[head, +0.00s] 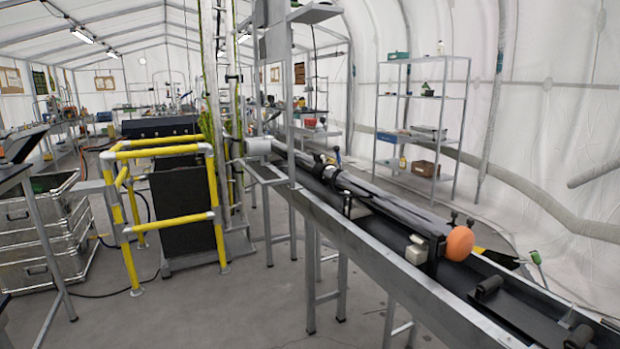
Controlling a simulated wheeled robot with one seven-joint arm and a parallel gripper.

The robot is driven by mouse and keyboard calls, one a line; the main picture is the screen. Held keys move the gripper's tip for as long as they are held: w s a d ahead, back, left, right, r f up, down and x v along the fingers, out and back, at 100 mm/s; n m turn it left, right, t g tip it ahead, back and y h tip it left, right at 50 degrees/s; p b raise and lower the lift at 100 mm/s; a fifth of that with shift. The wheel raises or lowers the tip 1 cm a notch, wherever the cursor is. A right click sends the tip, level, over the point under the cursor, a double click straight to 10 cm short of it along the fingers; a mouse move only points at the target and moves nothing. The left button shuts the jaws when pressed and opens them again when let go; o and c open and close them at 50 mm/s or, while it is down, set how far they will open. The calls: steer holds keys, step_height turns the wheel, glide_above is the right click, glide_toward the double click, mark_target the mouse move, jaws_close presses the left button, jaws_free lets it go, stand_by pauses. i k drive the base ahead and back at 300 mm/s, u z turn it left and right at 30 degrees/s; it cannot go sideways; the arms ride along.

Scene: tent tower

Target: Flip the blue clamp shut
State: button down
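A small blue lever (337,152), which looks like the blue clamp's handle, stands up beside the far part of a long dark tube (385,203) lying along a metal trough. It is small and far off, and the clamp's jaw is too small to make out. The handle looks raised, but I cannot tell for certain whether the clamp is open. My gripper is not in view.
The long metal trough (365,262) runs from centre to lower right on legs. An orange ball (459,243) sits at the tube's near end. A yellow railing (165,155) stands left of centre. Grey floor (250,315) is clear between them. Metal shelves (422,98) stand behind.

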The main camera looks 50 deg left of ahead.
mark_target(336, 149)
steer(key=u, duration=2.3)
steer(key=i, duration=0.5)
steer(key=z, duration=0.85)
steer(key=k, duration=0.65)
steer(key=u, duration=0.3)
steer(key=i, duration=0.5)
steer(key=u, duration=0.35)
